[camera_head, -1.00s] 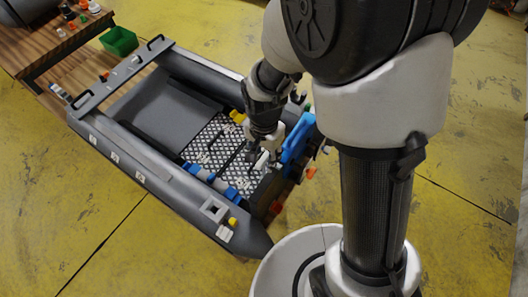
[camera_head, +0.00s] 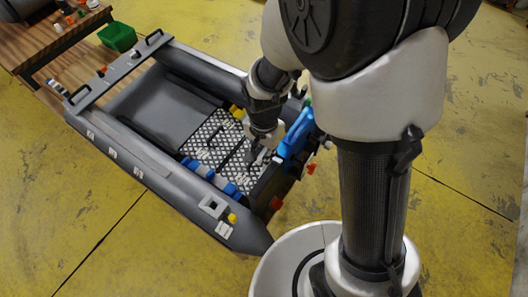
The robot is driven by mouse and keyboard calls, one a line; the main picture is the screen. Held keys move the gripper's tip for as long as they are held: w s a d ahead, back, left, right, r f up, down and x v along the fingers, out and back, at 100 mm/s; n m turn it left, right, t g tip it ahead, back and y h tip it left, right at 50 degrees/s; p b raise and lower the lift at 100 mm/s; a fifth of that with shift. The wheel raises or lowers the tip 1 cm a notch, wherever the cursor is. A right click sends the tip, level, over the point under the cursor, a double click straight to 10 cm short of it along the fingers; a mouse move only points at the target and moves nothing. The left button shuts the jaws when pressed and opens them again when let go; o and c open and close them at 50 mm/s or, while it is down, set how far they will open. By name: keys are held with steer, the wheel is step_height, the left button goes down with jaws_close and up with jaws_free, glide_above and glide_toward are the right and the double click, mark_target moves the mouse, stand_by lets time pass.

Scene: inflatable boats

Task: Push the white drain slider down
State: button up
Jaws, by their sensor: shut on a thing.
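My gripper (camera_head: 254,154) is pointed down inside the stern end of the grey inflatable boat (camera_head: 150,165), just above the black-and-white patterned floor (camera_head: 212,138). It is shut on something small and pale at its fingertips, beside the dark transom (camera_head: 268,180). This may be the white drain slider (camera_head: 264,158), but it is too small and too covered by my gripper to tell for sure. A blue part (camera_head: 295,133) stands right next to my gripper on its right.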

mark_target(264, 171)
jaws_close()
steer(key=shift+s+f, duration=0.1)
steer(key=shift+f, duration=0.05)
steer(key=shift+f+b, duration=1.85)
steer(key=shift+f, duration=0.4)
steer(key=shift+o, duration=1.1)
jaws_free()
steer(key=shift+f, duration=0.1)
steer(key=o, duration=0.6)
steer(key=shift+r, duration=0.3)
step_height(264, 171, up, 7)
steer(key=p, duration=0.5)
steer(key=shift+f+p, duration=0.15)
steer(key=shift+p, duration=0.15)
